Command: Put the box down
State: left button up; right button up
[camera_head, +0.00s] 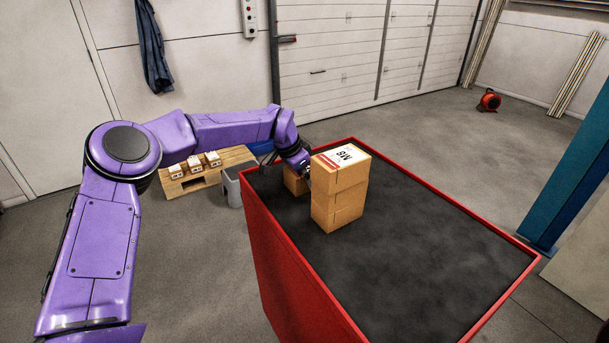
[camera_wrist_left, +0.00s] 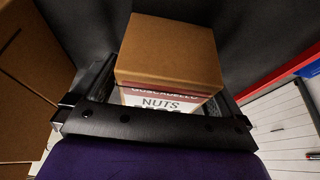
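A small brown cardboard box (camera_head: 295,182) is at the far left corner of the cart's dark top (camera_head: 430,235), partly hidden by a stack of boxes. In the left wrist view the box (camera_wrist_left: 170,50) has a plain top and a white label with a red band reading "NUTS" facing my palm. My left gripper (camera_head: 305,165) has one finger along each side of it, and the fingers (camera_wrist_left: 170,95) look closed against its sides. The box's underside is hidden, so I cannot tell whether it touches the top. My right gripper is not in view.
A stack of brown boxes (camera_head: 338,205) stands right beside the box; its side (camera_wrist_left: 28,85) also fills the left wrist view's left edge. The cart's red rim (camera_head: 450,188) borders the top, whose right part is clear. A pallet with small boxes (camera_head: 195,175) and a grey bin (camera_head: 232,188) stand left.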

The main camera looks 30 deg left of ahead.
pick_arm(q)
jog(key=shift+w, duration=0.15)
jog(key=b+v, duration=0.2)
jog(key=v, duration=0.9)
jog(key=shift+a+r, duration=0.1)
jog(key=shift+r, duration=0.35)
jog(key=shift+r, duration=0.1)
dwell(0.9)
